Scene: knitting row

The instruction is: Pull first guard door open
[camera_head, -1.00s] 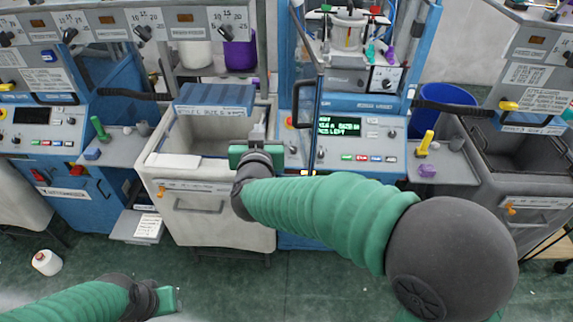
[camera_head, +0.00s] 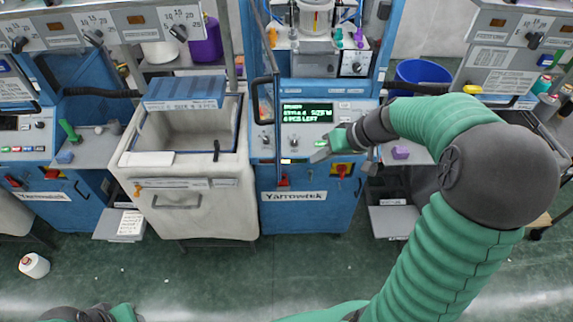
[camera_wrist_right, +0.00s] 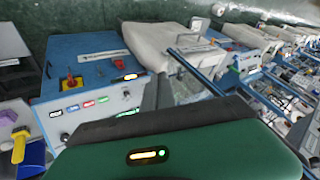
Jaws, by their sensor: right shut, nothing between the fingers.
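The guard door (camera_head: 277,100) is a clear panel with a dark frame at the left of the middle blue machine. It stands out from the machine, seen nearly edge-on, with a black loop handle (camera_head: 255,100) on its left. The machine's front behind it is uncovered. My right gripper (camera_head: 320,156) is shut and empty in front of the control panel, right of the door and apart from the handle. My left gripper (camera_head: 124,312) is at the bottom left edge, mostly cut off.
A cream bin (camera_head: 190,205) with a blue lid flap stands left of the machine. The machine's lit display (camera_head: 310,113) and a red switch (camera_head: 342,170) are near my right gripper. A blue bucket (camera_head: 422,73) stands behind at right.

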